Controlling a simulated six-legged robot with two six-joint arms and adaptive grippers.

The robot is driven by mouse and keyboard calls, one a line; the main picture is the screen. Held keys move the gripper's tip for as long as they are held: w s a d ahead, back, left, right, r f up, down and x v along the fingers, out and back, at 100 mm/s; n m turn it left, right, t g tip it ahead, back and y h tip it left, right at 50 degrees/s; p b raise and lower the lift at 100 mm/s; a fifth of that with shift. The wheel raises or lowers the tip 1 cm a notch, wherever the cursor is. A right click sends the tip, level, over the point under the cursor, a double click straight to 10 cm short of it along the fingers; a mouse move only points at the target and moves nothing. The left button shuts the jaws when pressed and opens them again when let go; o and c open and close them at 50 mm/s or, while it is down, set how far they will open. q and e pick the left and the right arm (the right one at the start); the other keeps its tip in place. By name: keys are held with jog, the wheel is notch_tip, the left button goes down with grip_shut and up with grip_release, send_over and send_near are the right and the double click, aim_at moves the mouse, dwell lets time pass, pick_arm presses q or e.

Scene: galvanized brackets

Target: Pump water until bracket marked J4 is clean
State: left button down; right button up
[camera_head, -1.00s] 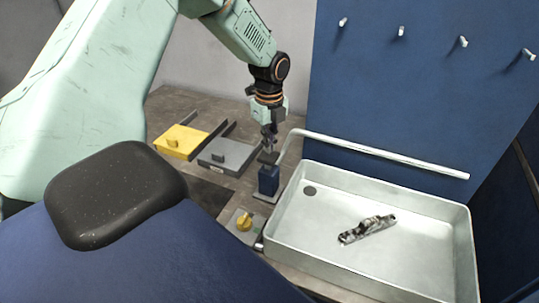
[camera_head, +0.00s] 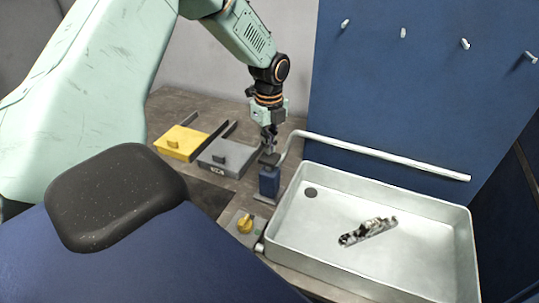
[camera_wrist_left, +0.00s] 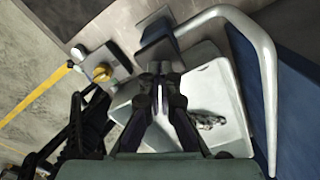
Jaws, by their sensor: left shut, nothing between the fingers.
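The bracket (camera_head: 368,231) lies in the pale metal basin (camera_head: 440,267), with dark blotches over its pale metal; I cannot read any mark on it. It also shows in the left wrist view (camera_wrist_left: 207,119). The blue pump (camera_head: 269,182) with a dark top stands at the basin's left edge. A pale pipe (camera_head: 385,153) runs from beside the pump over the back of the basin. My left gripper (camera_head: 268,150) is shut and empty, pointing down right at the pump's dark top; I cannot tell whether they touch. My right gripper is not in view.
A yellow knob (camera_head: 245,224) on a plate sits in front of the pump. A yellow box (camera_head: 181,142) and a grey box (camera_head: 220,153) stand left of it. A blue panel (camera_head: 420,95) with several pegs rises behind the basin.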

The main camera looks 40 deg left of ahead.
aim_at(270, 157)
pick_arm(q)
jog(key=shift+s+d, duration=0.1)
jog(key=shift+d, duration=0.05)
jog(key=shift+f+b, duration=0.3)
jog(key=shift+f, duration=0.2)
jog(key=shift+f+b, duration=0.3)
jog(key=shift+f, duration=0.2)
jog(key=shift+f+b, duration=0.45)
jog(key=shift+f, duration=0.25)
jog(key=shift+f+b, duration=0.4)
jog(key=shift+f, duration=0.3)
jog(key=shift+r, duration=0.2)
jog(key=shift+r+p, duration=2.3)
